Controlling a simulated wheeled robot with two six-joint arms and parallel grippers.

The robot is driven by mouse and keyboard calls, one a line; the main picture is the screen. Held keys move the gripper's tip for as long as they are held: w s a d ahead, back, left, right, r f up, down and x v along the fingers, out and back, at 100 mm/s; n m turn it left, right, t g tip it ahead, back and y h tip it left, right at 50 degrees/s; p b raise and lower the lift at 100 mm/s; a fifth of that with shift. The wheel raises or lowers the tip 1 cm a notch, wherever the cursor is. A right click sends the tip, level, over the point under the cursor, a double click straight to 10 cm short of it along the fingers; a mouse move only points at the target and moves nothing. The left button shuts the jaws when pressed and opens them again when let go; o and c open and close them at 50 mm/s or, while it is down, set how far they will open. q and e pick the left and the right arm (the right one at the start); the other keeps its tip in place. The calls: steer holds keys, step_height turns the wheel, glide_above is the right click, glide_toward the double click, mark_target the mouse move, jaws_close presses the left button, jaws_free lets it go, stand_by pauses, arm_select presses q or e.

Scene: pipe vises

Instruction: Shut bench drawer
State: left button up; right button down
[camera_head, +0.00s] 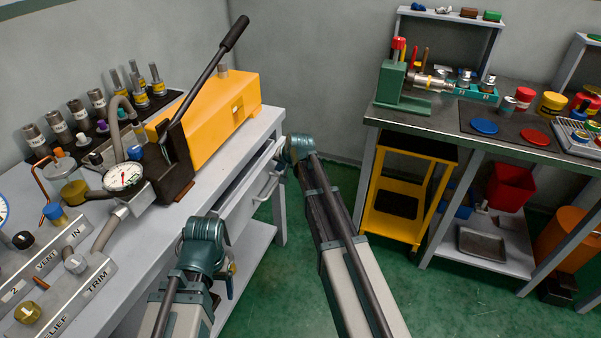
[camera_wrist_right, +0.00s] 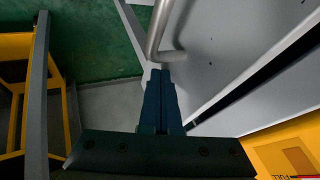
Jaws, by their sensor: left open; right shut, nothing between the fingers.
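The bench drawer (camera_head: 236,212) is in the front of the left grey bench, partly open, with a dark gap along its top edge. Its curved metal handle (camera_head: 268,187) also shows in the right wrist view (camera_wrist_right: 158,35). My right gripper (camera_wrist_right: 160,75) is shut and empty, its fingertips at the handle's end by the drawer front; whether they touch cannot be told. In the head view its wrist hides part of the drawer's far end. My left gripper (camera_head: 231,268) is open, below and in front of the drawer's near part, its fingers mostly hidden.
A yellow pump (camera_head: 215,115) with a long lever, a gauge (camera_head: 123,176) and several fittings stand on the left bench (camera_head: 180,222). A yellow cart (camera_head: 392,222) and a second bench (camera_head: 440,125) stand to the right. Green floor (camera_head: 275,285) is clear between the benches.

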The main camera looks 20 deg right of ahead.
mark_target(262, 162)
steer(key=w+a, duration=0.4)
steer(key=a, duration=0.1)
steer(key=shift+w, duration=0.2)
steer(key=shift+a+r, duration=0.1)
arm_select(q)
steer(key=shift+d, duration=0.1)
